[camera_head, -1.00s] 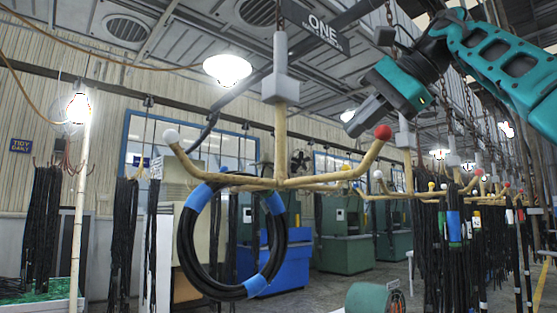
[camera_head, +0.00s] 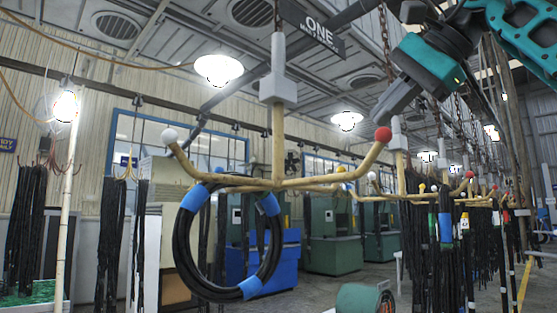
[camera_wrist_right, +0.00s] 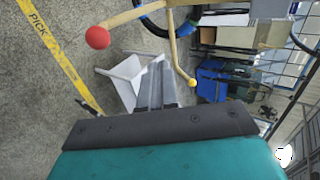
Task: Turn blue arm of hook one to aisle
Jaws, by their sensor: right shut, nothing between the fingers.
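Hook one (camera_head: 278,140) hangs from a chain below the sign ONE (camera_head: 318,30), with pale wooden arms spreading from a central post. One arm ends in a white ball (camera_head: 169,135) at left, another in a red ball (camera_head: 383,134) at right. A yellow ball (camera_wrist_right: 192,83) shows in the right wrist view. A small blue spot at the top of the hose may be the blue tip; I cannot tell surely. A black hose coil (camera_head: 183,255) with blue bands hangs on the left side. My right gripper (camera_head: 376,114) is shut and empty, above the red ball, apart from it.
More hooks with hoses (camera_head: 445,245) line the right side. Green machines (camera_head: 333,255) and a blue cabinet (camera_head: 290,258) stand behind. A green reel (camera_head: 358,298) is at the bottom. A yellow floor line (camera_wrist_right: 60,55) marked PICK crosses the floor.

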